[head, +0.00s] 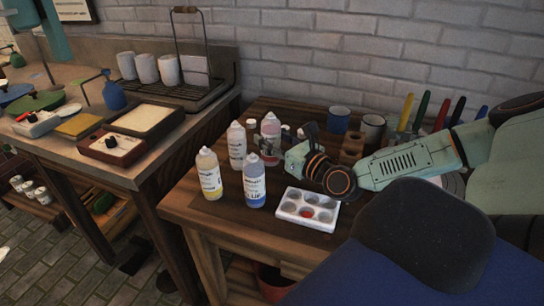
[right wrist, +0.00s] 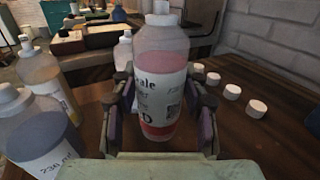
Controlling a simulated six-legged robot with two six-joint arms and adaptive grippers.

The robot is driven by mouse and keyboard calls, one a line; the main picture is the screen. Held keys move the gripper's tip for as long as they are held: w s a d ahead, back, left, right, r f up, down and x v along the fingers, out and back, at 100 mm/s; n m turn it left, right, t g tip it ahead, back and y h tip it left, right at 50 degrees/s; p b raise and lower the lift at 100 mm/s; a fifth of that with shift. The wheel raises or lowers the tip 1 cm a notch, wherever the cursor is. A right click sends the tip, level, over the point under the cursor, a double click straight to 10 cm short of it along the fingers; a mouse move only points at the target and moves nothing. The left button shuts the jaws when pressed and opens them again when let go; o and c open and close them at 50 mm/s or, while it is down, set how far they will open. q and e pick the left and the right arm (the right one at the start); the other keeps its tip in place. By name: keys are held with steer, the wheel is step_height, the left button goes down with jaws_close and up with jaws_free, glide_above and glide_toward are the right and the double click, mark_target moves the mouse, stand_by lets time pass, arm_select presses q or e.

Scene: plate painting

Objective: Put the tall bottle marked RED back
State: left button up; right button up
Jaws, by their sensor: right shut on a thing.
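The tall bottle with pink contents and a red-bottomed label (right wrist: 160,95) stands upright between the fingers of my right gripper (right wrist: 160,110) in the right wrist view. Part of its lettering is hidden; a "D" shows. In the head view the bottle (head: 270,130) is at the back of the bottle group, partly covered by the right gripper (head: 279,146), which is shut on it. I cannot tell whether its base touches the table. My left gripper is not in view.
A yellow bottle (head: 209,175), a blue bottle (head: 254,181) and a pale bottle (head: 236,146) stand close by on the wooden table (head: 185,205). A white paint palette (head: 306,210) lies in front. Several small white caps (right wrist: 232,92) lie right of the held bottle. Mugs (head: 373,128) stand behind.

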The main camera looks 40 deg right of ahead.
steer(key=shift+w+a+f, duration=0.15)
steer(key=shift+a+f, duration=0.1)
steer(key=shift+f, duration=0.1)
step_height(320, 180, down, 3)
steer(key=b, duration=0.3)
steer(key=shift+w+r, duration=0.1)
steer(key=shift+s+d, duration=0.2)
steer(key=shift+w+a, duration=0.2)
steer(key=shift+a, duration=0.05)
steer(key=shift+f+b, duration=0.25)
steer(key=shift+b, duration=0.1)
steer(key=o, duration=0.6)
steer(key=shift+s+d, duration=0.15)
steer(key=shift+d, duration=0.05)
steer(key=shift+o, duration=1.2)
steer(key=shift+a, duration=0.2)
steer(key=shift+d, duration=0.1)
